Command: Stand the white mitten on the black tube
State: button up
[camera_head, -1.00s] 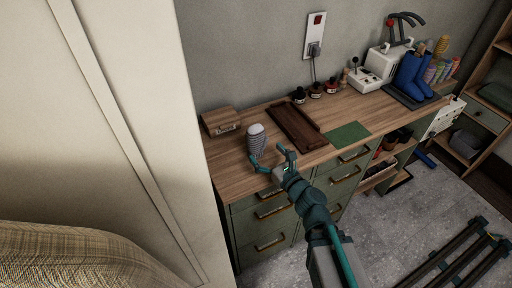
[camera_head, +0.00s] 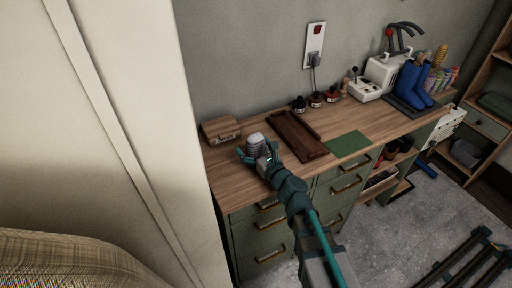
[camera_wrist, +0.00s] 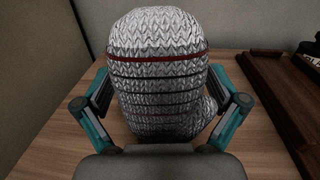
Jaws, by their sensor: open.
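The white mitten (camera_head: 256,142) stands upright at the left part of the wooden bench. In the wrist view the mitten (camera_wrist: 160,60) is grey-white knit with a red stripe and thin dark stripes, and a thumb bulge at lower right. My gripper (camera_head: 258,157) is open around it. In the wrist view one teal finger is on each side of the mitten; a gap shows at the left finger, and contact at the right finger is hard to tell. The mitten's lower part is hidden behind my gripper. I cannot make out a black tube.
A wooden box (camera_head: 221,130) stands behind and left of the mitten, and a dark brown tray (camera_head: 298,137) lies to its right. A green mat (camera_head: 348,144), small bottles (camera_head: 316,99), a white machine (camera_head: 364,88) and blue boots (camera_head: 410,84) are farther right. A pale panel is at left.

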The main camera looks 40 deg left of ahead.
jog(key=c, duration=1.2)
